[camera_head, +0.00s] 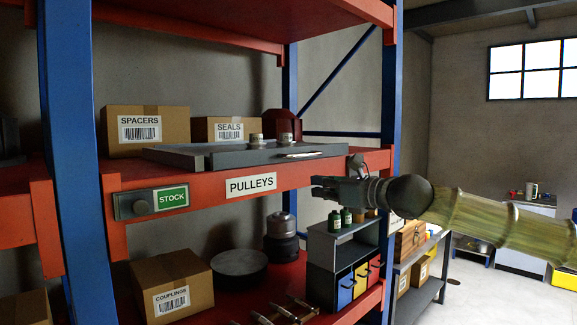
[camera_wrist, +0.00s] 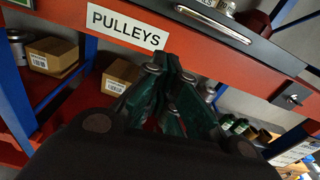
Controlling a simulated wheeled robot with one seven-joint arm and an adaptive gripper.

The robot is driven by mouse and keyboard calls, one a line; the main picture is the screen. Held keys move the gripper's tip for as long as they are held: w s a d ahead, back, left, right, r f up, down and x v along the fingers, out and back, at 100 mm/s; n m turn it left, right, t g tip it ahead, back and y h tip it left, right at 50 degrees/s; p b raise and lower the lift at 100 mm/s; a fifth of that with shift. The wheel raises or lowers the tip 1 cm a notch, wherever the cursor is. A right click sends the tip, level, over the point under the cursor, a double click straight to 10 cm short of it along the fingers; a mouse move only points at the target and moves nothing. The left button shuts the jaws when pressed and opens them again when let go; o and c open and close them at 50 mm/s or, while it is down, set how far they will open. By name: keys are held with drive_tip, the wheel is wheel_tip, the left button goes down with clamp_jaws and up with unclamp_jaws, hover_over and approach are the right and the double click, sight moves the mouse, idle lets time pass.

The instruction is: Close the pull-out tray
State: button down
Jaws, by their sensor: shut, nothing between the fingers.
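The grey pull-out tray (camera_head: 225,160) lies on the red shelf above the PULLEYS label. Its dark front with a silver bar handle (camera_head: 300,155) faces me. The handle also shows at the top of the wrist view (camera_wrist: 213,22). Two small metal pieces (camera_head: 270,140) stand on the tray. How far the tray sticks out is hard to tell. My gripper (camera_head: 314,187) is shut and empty, in front of the red beam and below the handle. In the wrist view its green fingers (camera_wrist: 174,68) point at the beam, beside the PULLEYS label (camera_wrist: 125,25), apart from the handle.
SPACERS (camera_head: 146,131) and SEALS (camera_head: 229,130) boxes stand behind the tray. Blue uprights (camera_head: 67,150) flank the bay. A STOCK plate (camera_head: 150,202) sits on the beam. Below are a COUPLINGS box (camera_head: 171,283) and a grey rack with coloured bins (camera_head: 338,250). Floor is open at right.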

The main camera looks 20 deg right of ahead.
wheel_tip(320, 180, up, 3)
drive_tip(key=d, duration=0.1)
approach(275, 165)
drive_tip(key=shift+m+t, duration=0.3)
drive_tip(key=shift+m, duration=0.1)
drive_tip(key=shift+f+p+x, duration=0.15)
drive_tip(key=shift+p+x, duration=0.4)
drive_tip(key=shift+x, duration=0.6)
drive_tip(key=shift+f+p+x, duration=0.2)
drive_tip(key=shift+p+x, duration=0.35)
drive_tip(key=shift+x, duration=0.6)
drive_tip(key=shift+w, duration=0.1)
drive_tip(key=shift+w+a+f+b, duration=0.2)
drive_tip(key=shift+w+b, duration=0.25)
drive_tip(key=shift+b, duration=0.25)
drive_tip(key=shift+w+a+b, duration=0.25)
drive_tip(key=shift+w+b, duration=0.25)
drive_tip(key=shift+w, duration=0.15)
drive_tip(key=shift+r, duration=0.3)
